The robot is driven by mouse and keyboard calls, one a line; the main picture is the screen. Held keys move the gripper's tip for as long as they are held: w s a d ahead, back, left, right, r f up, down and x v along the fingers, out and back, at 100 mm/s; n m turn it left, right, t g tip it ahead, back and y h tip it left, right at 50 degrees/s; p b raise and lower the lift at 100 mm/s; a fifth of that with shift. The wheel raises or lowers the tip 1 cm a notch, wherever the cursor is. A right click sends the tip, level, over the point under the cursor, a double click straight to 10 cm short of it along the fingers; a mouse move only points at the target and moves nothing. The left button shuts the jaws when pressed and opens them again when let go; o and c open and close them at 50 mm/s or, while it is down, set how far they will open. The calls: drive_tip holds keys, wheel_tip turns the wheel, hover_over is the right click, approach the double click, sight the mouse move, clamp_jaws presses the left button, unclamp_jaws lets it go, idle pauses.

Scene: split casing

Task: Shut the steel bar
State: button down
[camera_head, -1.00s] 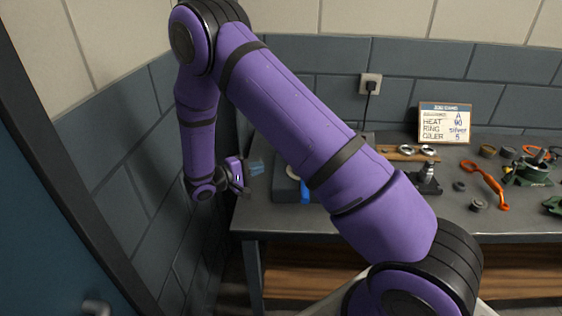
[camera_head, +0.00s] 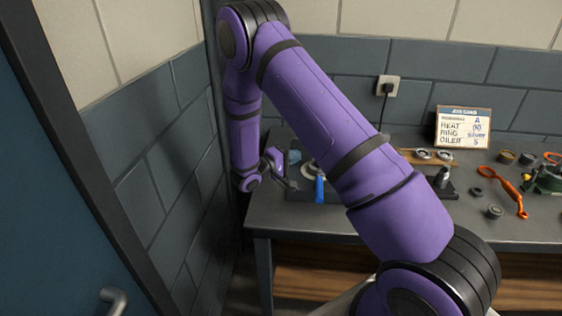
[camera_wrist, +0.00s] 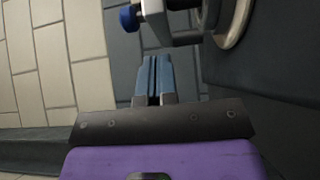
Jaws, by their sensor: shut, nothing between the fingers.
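My gripper (camera_wrist: 153,78) has blue fingers, pressed together and empty. In the head view its fingertips (camera_head: 294,156) are at the left end of the bench, just left of a round steel-rimmed part (camera_head: 312,173) on a dark base. In the wrist view a steel bar (camera_wrist: 158,22) lies just beyond the fingertips, with a blue knob (camera_wrist: 129,17) at its left. It leads right toward the round steel rim (camera_wrist: 237,25). I cannot tell if the fingers touch the bar. In the head view a blue handle (camera_head: 320,188) stands out; the bar is not clear there.
A sign (camera_head: 463,127) leans at the back of the bench. Orange tool (camera_head: 508,192), small dark rings and a green part (camera_head: 550,180) lie to the right. The corner wall (camera_head: 160,170) is close left of my arm. My forearm covers the middle of the bench.

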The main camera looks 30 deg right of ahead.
drive_tip(key=shift+s+d, duration=1.1)
drive_tip(key=shift+d, duration=0.2)
drive_tip(key=shift+s+d, duration=0.85)
drive_tip(key=shift+d, duration=0.05)
drive_tip(key=a, duration=0.1)
drive_tip(key=w+a, duration=0.1)
drive_tip(key=a, duration=0.1)
drive_tip(key=w+a, duration=0.1)
drive_tip(key=shift+w+a, duration=0.25)
drive_tip(key=shift+a, duration=0.05)
drive_tip(key=s+a, duration=0.1)
drive_tip(key=a, duration=0.8)
drive_tip(key=shift+s, duration=0.4)
